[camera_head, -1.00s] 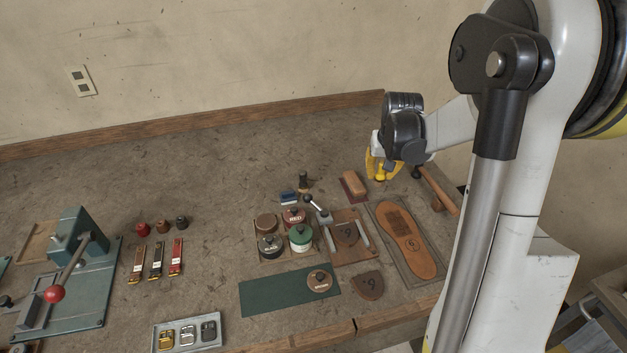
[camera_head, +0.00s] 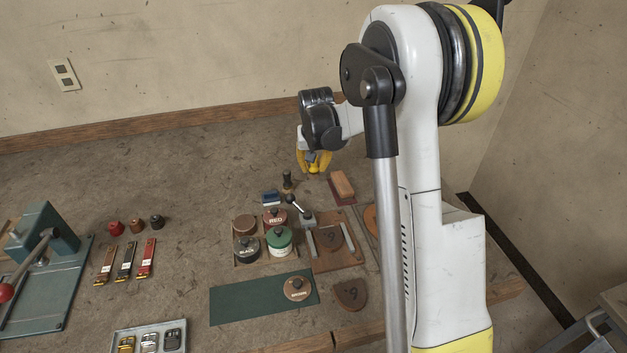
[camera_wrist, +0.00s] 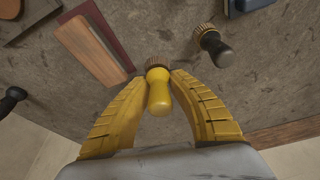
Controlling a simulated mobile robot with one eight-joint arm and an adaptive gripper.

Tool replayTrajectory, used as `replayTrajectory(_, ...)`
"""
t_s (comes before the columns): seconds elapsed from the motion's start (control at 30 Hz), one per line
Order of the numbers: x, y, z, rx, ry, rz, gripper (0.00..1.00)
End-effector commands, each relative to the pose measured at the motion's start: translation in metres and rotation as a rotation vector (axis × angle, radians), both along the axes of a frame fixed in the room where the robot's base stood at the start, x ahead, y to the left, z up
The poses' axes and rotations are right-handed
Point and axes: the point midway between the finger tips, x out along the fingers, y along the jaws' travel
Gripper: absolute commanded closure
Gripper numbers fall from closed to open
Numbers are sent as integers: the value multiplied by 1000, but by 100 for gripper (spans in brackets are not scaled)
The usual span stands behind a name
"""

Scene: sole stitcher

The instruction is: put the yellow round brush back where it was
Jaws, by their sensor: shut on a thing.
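The yellow round brush (camera_wrist: 158,92) has a yellow handle and brown bristles. My gripper (camera_wrist: 158,85) has yellow fingers on both sides of it and is shut on it. The bristle end points away from the gripper's palm. In the head view my gripper (camera_head: 314,165) hangs over the back of the bench, with the brush largely hidden between its fingers. A dark-handled round brush (camera_head: 288,182) stands upright to the left of the gripper; it also shows in the wrist view (camera_wrist: 214,45).
A wooden block (camera_head: 342,185) on a dark red base lies to the gripper's right. Several polish tins, including a green one (camera_head: 279,238), stand nearer the front. The bench behind the blue brush is bare.

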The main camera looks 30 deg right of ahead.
Motion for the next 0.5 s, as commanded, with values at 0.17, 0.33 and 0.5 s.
replayTrajectory(0.17, 0, 0, -24, 0, 0, 0, 100)
replayTrajectory(0.33, 0, 0, -41, 0, 0, 0, 100)
replayTrajectory(0.5, 0, 0, -39, 0, 0, 0, 100)
